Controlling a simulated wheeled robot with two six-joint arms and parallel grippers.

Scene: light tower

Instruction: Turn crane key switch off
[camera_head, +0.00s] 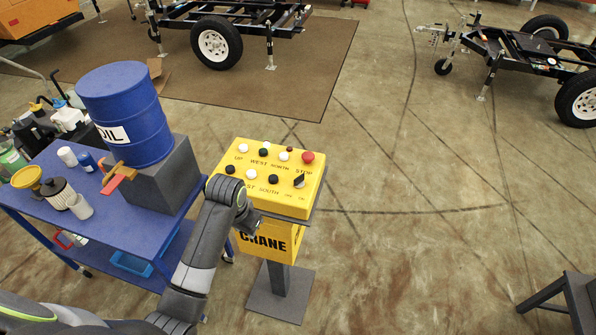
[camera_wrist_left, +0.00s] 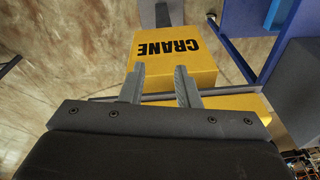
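The yellow crane control box (camera_head: 268,172) stands on a grey post, with several black and white buttons and a red stop button (camera_head: 307,157) on its top. The black key switch (camera_head: 299,181) is at the top's near right corner, its handle slanting up to the right. My left arm reaches to the box's near left side. My left gripper (camera_head: 251,222) is small and partly hidden in the head view, near the front face marked CRANE. In the left wrist view its fingers (camera_wrist_left: 160,86) are apart and empty, with the yellow box (camera_wrist_left: 204,66) beyond them. The key switch is not visible there. My right gripper is not in view.
A blue cart (camera_head: 95,232) with a blue oil drum (camera_head: 127,110) on a grey block stands left of the box, close to my left arm. A dark stool or bench (camera_head: 575,297) is at lower right. The floor right of the box is clear.

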